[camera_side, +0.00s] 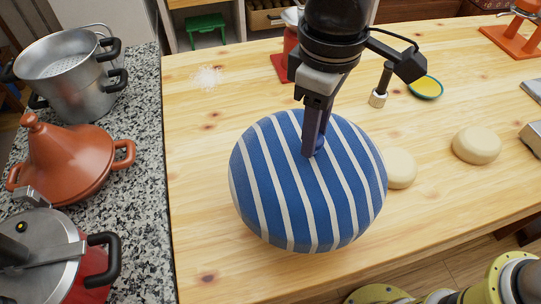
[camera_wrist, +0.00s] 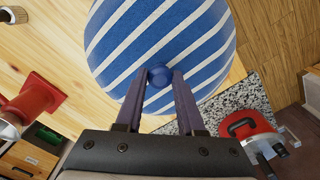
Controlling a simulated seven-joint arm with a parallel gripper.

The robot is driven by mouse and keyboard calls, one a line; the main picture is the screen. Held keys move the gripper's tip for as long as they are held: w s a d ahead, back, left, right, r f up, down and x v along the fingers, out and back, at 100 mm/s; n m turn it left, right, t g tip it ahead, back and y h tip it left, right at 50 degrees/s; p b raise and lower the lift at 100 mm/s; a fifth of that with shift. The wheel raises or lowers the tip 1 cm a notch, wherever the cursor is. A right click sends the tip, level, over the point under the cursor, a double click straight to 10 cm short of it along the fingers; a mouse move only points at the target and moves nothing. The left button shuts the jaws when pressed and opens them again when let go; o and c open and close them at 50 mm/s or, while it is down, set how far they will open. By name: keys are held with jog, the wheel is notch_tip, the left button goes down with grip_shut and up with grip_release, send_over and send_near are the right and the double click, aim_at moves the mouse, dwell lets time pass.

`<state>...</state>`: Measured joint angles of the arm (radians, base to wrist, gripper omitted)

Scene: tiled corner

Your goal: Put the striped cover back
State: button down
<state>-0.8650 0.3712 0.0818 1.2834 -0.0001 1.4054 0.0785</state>
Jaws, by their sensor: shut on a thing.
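The striped cover (camera_side: 275,200) is a large round blue dome with white stripes and a small blue knob on top. In the side view it is over the front left part of the wooden table, tilted a little towards the camera. My gripper (camera_side: 315,150) comes down from above and is shut on the knob. In the wrist view the cover (camera_wrist: 190,35) fills the top middle, with its knob (camera_wrist: 160,76) between the fingertips of my gripper (camera_wrist: 159,80). The cover hides what is beneath it, and I cannot tell how far it is above the table.
Two pale dough rounds (camera_side: 477,145) (camera_side: 400,168) lie right of the cover. A speckled counter (camera_side: 145,165) at left holds a steel pot (camera_side: 80,85), an orange tagine (camera_side: 68,160) and a red pressure cooker (camera_side: 90,275). Bare wood (camera_side: 205,150) shows left of the cover.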

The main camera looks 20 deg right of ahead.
aim_at(273, 137)
jog(key=w+a+f, duration=0.1)
jog(key=f, duration=0.1)
jog(key=w+a+f, duration=0.1)
jog(key=a+f, duration=0.1)
jog(key=w+a+f, duration=0.1)
jog(key=w+f, duration=0.1)
jog(key=shift+w+a, duration=0.1)
jog(key=shift+a, duration=0.25)
jog(key=shift+w+a+f, duration=0.1)
jog(key=shift+f, duration=0.85)
jog(key=shift+w+a+f, duration=0.1)
jog(key=shift+f, duration=0.8)
jog(key=shift+f, duration=0.15)
jog(key=c, duration=0.5)
grip_release()
notch_tip(273, 137, up, 12)
jog(key=shift+f, duration=0.2)
jog(key=shift+r, duration=0.35)
